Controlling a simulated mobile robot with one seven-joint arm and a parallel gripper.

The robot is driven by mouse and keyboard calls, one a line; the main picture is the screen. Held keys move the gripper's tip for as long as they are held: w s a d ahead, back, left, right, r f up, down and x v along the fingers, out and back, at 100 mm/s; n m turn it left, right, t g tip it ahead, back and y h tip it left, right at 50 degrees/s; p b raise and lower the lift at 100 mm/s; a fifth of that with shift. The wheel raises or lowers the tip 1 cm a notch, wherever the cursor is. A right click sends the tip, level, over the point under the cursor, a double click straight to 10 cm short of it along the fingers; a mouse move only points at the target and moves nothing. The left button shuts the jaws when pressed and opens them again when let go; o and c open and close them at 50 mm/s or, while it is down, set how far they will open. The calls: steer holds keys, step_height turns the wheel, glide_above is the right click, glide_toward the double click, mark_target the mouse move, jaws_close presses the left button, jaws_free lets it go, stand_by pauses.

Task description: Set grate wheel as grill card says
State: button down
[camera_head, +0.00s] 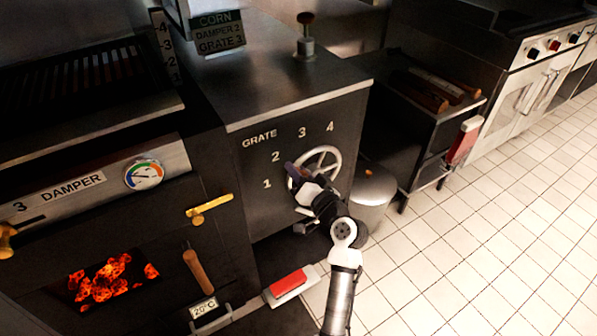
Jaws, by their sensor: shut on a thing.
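The grill card (217,32) hangs at the top and reads CORN, DAMPER 2, GRATE 3. The grate wheel (323,150) is a pale spoked handwheel on the dark front panel (257,212). Numerals 1 to 4 curve around its left and upper side under the word GRATE; the 3 (302,132) is above the wheel, slightly left. My gripper (294,174) is shut on the wheel at its left side, near numerals 1 and 2. It hides that part of the rim. I cannot make out a pointer on the wheel.
The damper plate (72,189) and a round gauge (144,174) are left, above glowing coals (112,277). A red-topped block (288,283) lies on the floor below the wheel. A metal bin (372,190) and a cart (430,106) stand right. Tiled floor at right is clear.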

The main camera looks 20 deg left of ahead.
mark_target(313, 154)
steer(key=r+m+p, duration=0.1)
steer(key=w+d+r+m+p, duration=0.1)
steer(key=m+p, duration=0.1)
steer(key=shift+w+d, duration=0.1)
steer(key=shift+w, duration=0.1)
steer(key=m+p, duration=0.1)
steer(key=w+d+m+p, duration=0.1)
steer(key=m, duration=0.1)
steer(key=shift+w+r, duration=0.25)
steer(key=shift+r, duration=0.15)
steer(key=shift+w+d+m+p, duration=0.45)
steer(key=shift+m+p, duration=0.1)
steer(key=shift+m, duration=0.35)
steer(key=c, duration=1.1)
jaws_free()
